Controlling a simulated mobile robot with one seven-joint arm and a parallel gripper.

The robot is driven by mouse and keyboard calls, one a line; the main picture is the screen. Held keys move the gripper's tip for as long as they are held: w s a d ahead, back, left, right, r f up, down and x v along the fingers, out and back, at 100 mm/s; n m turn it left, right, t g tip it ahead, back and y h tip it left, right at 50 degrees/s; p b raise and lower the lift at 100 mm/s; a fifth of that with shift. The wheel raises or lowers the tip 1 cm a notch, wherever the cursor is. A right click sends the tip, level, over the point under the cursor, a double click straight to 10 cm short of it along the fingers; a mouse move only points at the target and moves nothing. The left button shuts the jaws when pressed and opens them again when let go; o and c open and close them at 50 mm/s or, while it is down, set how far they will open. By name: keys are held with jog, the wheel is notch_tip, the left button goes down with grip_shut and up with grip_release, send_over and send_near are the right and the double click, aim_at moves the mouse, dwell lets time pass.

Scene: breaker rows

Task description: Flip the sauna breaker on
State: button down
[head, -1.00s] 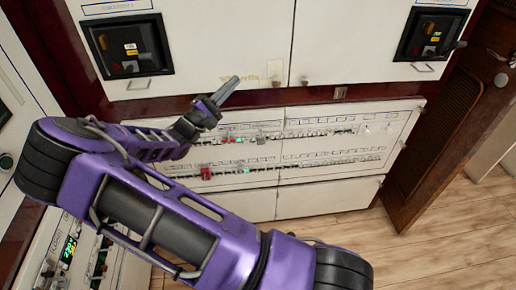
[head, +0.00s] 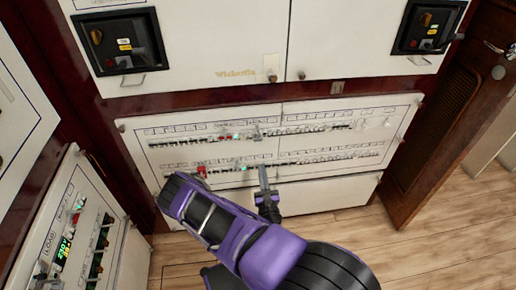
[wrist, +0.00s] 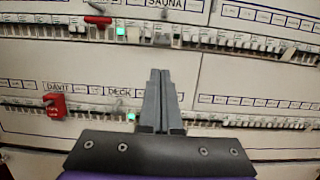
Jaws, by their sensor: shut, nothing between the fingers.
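The SAUNA label (wrist: 168,4) is at the top edge of the wrist view, above the upper breaker row (wrist: 200,40). Several white switches and a grey one stand below the label; I cannot tell which is the sauna breaker or its position. My gripper (wrist: 160,72) is shut and empty, its fingers pointing up in the wrist view, with tips just below the upper row. In the head view my gripper (head: 263,168) overlaps the lower row of the breaker panel (head: 330,115). Contact with the panel cannot be told.
A lit green indicator (wrist: 120,34) is left of the fingers on the upper row. A red switch piece (wrist: 55,105) is by the DAVIT label (wrist: 57,88), lower left. Another control panel (head: 85,235) stands near left. An open wooden door (head: 450,110) is at right, with clear floor before it.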

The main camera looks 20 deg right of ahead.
aim_at(258, 140)
jog(key=shift+w, duration=0.15)
jog(key=b+x, duration=0.1)
jog(key=x, duration=0.9)
jog(key=shift+a+r+p, duration=0.15)
jog(key=shift+r+p, duration=0.05)
jog(key=shift+p, duration=0.15)
jog(key=shift+g, duration=0.3)
